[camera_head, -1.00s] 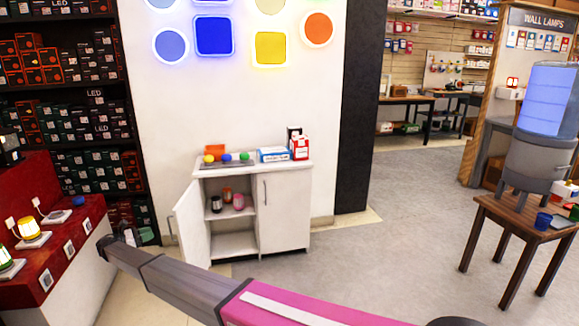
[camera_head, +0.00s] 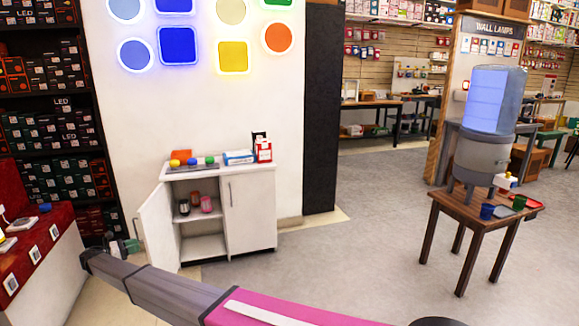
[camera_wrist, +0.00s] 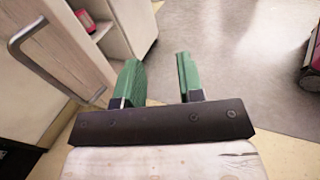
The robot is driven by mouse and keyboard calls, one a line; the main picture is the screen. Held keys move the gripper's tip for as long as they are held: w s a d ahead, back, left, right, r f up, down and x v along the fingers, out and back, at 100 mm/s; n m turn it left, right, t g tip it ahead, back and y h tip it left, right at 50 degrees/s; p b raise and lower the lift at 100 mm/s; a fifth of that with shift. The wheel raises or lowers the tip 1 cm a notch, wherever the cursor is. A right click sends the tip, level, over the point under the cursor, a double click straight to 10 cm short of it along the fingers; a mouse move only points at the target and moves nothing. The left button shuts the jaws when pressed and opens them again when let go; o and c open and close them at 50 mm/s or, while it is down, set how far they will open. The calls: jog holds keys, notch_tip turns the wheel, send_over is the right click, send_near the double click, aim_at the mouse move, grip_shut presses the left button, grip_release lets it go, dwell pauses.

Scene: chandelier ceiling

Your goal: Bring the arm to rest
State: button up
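My gripper (camera_wrist: 160,82) shows in the wrist view with its two green fingers spread apart and nothing between them. In the head view my arm reaches from the bottom right to the lower left, and my gripper (camera_head: 128,246) is at its far end, low in front of the white cabinet's open door. The fingers are small there. In the wrist view the cabinet door (camera_wrist: 55,45) with its metal handle is at the left, close to the gripper but seemingly apart from it.
The white cabinet (camera_head: 250,215) has its left door open, with small items on the shelf and on top. A red display counter (camera_head: 50,235) is at the left. A wooden table (camera_head: 470,208) with a water dispenser (camera_head: 490,120) stands at the right. Grey floor between is clear.

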jog(key=w+d+f+m+g+y, duration=0.1)
jog(key=w+d+m+g, duration=0.2)
jog(key=d, duration=1.6)
jog(key=w+d+f+m+g+y, duration=0.1)
jog(key=w+d+m+g, duration=0.2)
jog(key=d, duration=1.6)
jog(key=s+d+f+m+g+y, duration=0.1)
jog(key=s+d+m+g+y, duration=0.15)
jog(key=d, duration=0.95)
jog(key=s+d+m+g+y, duration=0.1)
jog(key=s+d+m+g, duration=0.2)
jog(key=d, duration=1)
jog(key=s+d+r+m+y, duration=0.2)
jog(key=s+d+m+y, duration=0.2)
jog(key=s+d+m, duration=0.3)
jog(key=s+d+r+m+y, duration=0.2)
jog(key=s+d+m+y, duration=0.2)
jog(key=s+d, duration=1.1)
jog(key=d+m, duration=0.3)
jog(key=shift+s+d, duration=0.15)
jog(key=shift+d, duration=0.1)
jog(key=shift+r, duration=0.1)
